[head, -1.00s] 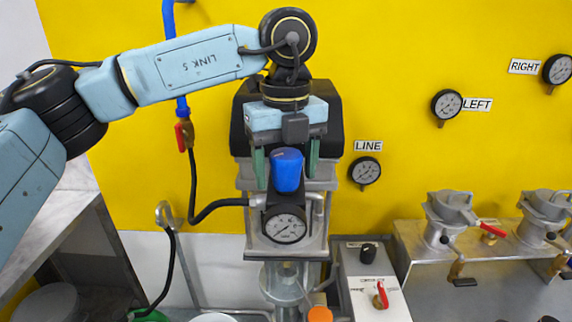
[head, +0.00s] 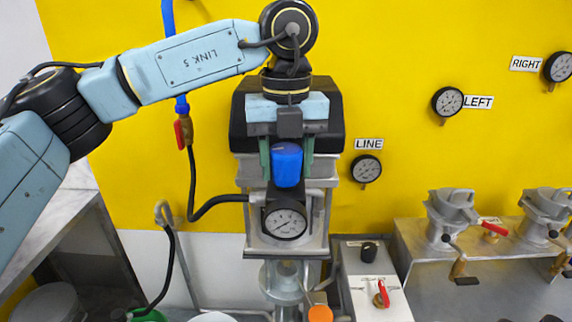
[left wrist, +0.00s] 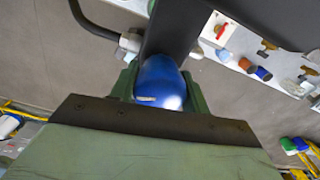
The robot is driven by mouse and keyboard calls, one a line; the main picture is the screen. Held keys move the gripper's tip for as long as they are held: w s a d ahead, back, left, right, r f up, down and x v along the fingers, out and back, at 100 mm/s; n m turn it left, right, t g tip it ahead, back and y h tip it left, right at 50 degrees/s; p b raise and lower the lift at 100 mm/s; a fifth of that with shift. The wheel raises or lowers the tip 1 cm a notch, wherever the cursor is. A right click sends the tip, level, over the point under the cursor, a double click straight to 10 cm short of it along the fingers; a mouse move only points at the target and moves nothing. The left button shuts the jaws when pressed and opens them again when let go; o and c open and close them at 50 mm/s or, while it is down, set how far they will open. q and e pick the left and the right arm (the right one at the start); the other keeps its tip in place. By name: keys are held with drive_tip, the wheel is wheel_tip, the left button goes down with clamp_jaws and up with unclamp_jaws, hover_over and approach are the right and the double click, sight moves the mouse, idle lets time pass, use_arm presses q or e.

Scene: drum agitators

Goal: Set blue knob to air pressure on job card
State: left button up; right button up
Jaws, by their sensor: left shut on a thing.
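The blue knob (head: 287,165) sits upright on the regulator, just above a round white pressure gauge (head: 285,223). My left gripper (head: 287,160) comes from above, with its green fingers on both sides of the knob, shut on it. In the left wrist view the blue knob (left wrist: 160,84) lies between the green fingers (left wrist: 160,95). The gauge needle is too small to read exactly. I cannot make out a job card in these frames. My right gripper is not in view.
Wall gauges labelled LINE (head: 366,169), LEFT (head: 447,102) and RIGHT (head: 558,67) hang on the yellow wall. A grey control box (head: 370,270) with a black knob and a red switch stands to the lower right. A black hose (head: 195,190) runs left of the regulator.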

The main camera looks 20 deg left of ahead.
use_arm(q)
drive_tip(key=m, duration=0.2)
drive_tip(key=shift+m+b, duration=0.35)
drive_tip(key=shift+m, duration=0.05)
drive_tip(key=m, duration=0.3)
drive_tip(key=shift+m+b, duration=0.3)
drive_tip(key=m, duration=0.3)
drive_tip(key=shift+m, duration=0.3)
drive_tip(key=m, duration=0.3)
drive_tip(key=shift+m, duration=0.3)
drive_tip(key=m, duration=1.3)
drive_tip(key=shift+r, duration=0.1)
drive_tip(key=o, duration=1)
drive_tip(key=shift+c, duration=0.2)
